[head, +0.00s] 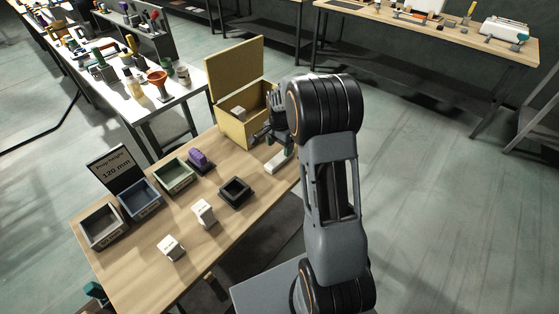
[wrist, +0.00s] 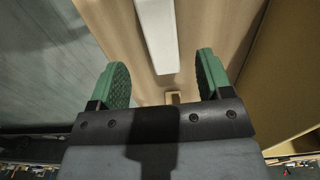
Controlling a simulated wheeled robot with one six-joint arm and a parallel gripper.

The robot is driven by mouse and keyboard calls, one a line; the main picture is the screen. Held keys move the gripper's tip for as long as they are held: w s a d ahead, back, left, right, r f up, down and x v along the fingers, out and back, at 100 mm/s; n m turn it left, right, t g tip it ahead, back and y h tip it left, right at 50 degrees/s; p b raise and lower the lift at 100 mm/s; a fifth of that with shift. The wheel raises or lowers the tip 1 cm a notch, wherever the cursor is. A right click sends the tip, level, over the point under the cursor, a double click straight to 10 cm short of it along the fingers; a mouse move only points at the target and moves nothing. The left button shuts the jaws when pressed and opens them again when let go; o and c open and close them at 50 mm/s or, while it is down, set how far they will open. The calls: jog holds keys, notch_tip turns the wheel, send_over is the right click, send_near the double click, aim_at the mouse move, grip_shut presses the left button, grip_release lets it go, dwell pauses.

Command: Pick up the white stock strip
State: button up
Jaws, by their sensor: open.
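The white stock strip (head: 279,161) lies on the wooden table near its right edge, just in front of the yellow box. In the wrist view the strip (wrist: 157,36) runs from the top edge down to between and just beyond my finger pads. My gripper (wrist: 163,76) is open, with one green pad on each side of the strip's line and clear gaps to both. In the head view my gripper (head: 272,138) hangs by the box, above the strip's far end, partly hidden by my arm.
A yellow box (head: 235,132) with its lid up stands close beside my gripper. A dark tray (head: 235,192), purple object (head: 199,160), green bin (head: 175,176), blue bin (head: 141,198), grey bin (head: 103,227) and two white blocks (head: 204,212) (head: 171,248) share the table.

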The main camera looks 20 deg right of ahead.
aim_at(279, 158)
jog(key=shift+w+f+p, duration=0.1)
jog(key=shift+f+p, duration=0.2)
jog(key=shift+f, duration=3.1)
jog(key=shift+c, duration=0.2)
jog(key=c, duration=1)
jog(key=shift+o, duration=0.2)
jog(key=shift+r, duration=0.1)
